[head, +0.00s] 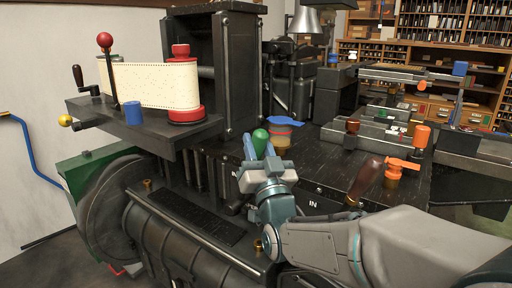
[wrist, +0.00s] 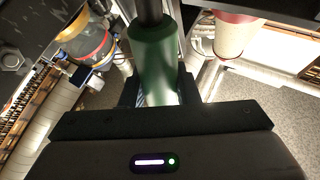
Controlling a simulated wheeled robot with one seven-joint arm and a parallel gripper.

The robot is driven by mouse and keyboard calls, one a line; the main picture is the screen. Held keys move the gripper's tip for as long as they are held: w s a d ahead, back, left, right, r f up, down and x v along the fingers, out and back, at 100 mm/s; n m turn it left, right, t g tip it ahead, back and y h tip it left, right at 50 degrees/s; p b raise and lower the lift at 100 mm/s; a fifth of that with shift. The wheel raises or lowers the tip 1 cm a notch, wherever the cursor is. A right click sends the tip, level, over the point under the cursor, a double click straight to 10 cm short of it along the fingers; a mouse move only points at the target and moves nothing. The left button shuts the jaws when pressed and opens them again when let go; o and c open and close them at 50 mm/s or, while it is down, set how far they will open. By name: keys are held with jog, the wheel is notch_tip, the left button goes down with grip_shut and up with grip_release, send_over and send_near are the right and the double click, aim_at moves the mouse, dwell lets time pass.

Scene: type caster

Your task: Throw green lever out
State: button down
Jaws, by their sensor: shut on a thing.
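The green lever handle (head: 260,140) shows as a rounded green top between the blue-grey fingers of my gripper (head: 258,150), in front of the black machine. In the wrist view the green handle (wrist: 153,55) is a cylinder on a dark rod, held between the fingers of my gripper (wrist: 157,88). My gripper is shut on this handle. The lower part of the lever is hidden in the head view by my gripper and wrist.
Close right of the handle stands a blue-topped part with a red and yellow body (head: 283,133). A brown handle (head: 367,178) and an orange valve (head: 401,168) stand further right. A paper ribbon on red spools (head: 150,85) is at left. A blue rail (head: 33,150) runs along the wall.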

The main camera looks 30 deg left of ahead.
jog(key=shift+w+d+r, duration=0.1)
jog(key=shift+d+r, duration=0.1)
jog(key=shift+r, duration=0.2)
jog(key=c, duration=1.3)
grip_release()
jog(key=shift+d, duration=0.1)
jog(key=shift+o, duration=1)
jog(key=shift+d, duration=0.1)
jog(key=shift+f, duration=0.15)
jog(key=shift+s+f, duration=0.2)
jog(key=shift+s, duration=0.05)
jog(key=v, duration=1.3)
jog(key=shift+s, duration=0.1)
